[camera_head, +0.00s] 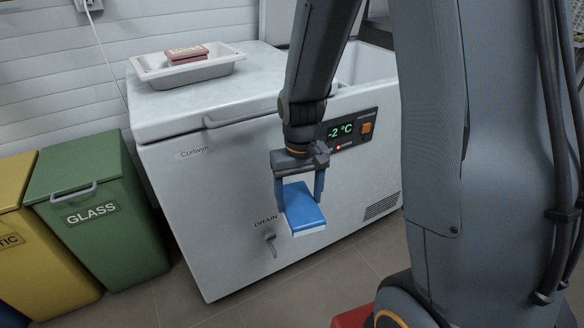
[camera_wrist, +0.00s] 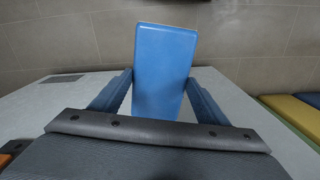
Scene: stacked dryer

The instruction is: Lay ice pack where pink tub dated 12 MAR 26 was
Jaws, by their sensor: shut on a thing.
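The blue ice pack (camera_head: 305,207) with a pale underside is held between the fingers of my gripper (camera_head: 300,197), in front of the white chest freezer (camera_head: 215,215). In the wrist view the ice pack (camera_wrist: 165,70) stands out between the two blue fingers of my gripper (camera_wrist: 160,90). A pink tub (camera_head: 187,54) with a pale label sits in a white tray (camera_head: 205,71) on the freezer's closed left lid; its date is too small to read. The freezer's right section (camera_head: 362,68) looks open, its inside mostly hidden by my arm.
A green GLASS bin (camera_head: 95,210) and a yellow bin (camera_head: 45,250) stand left of the freezer. A temperature display (camera_head: 341,131) reading -2 °C and a drain tap (camera_head: 271,239) are on its front. A red object (camera_head: 352,317) lies low beside my base. Floor before the freezer is clear.

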